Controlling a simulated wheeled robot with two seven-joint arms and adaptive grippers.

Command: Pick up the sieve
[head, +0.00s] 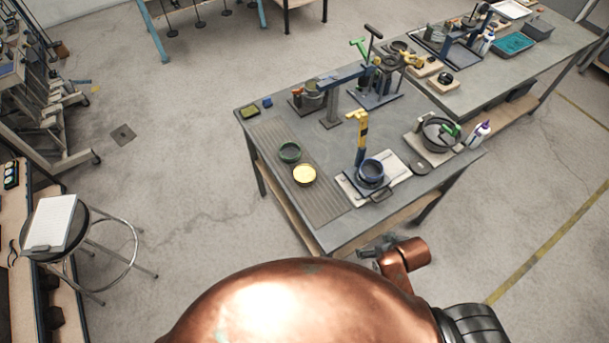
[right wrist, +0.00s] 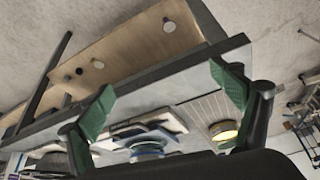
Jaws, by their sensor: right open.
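Two small round pans that look like sieves sit on the near table's ribbed mat: a dark one with a green rim (head: 290,152) and a yellow one (head: 304,175). I cannot tell for sure which is the sieve. The yellow one also shows in the right wrist view (right wrist: 224,131), beyond the right finger. My right gripper (right wrist: 163,82) is open and empty, with green finger pads. In the head view its dark end (head: 376,251) is at the table's near edge, apart from both pans. My left gripper is not in view.
A black round pan (head: 441,133) and a white bottle (head: 478,134) are to the right. More lever frames stand at the back. The mat's near end is clear.

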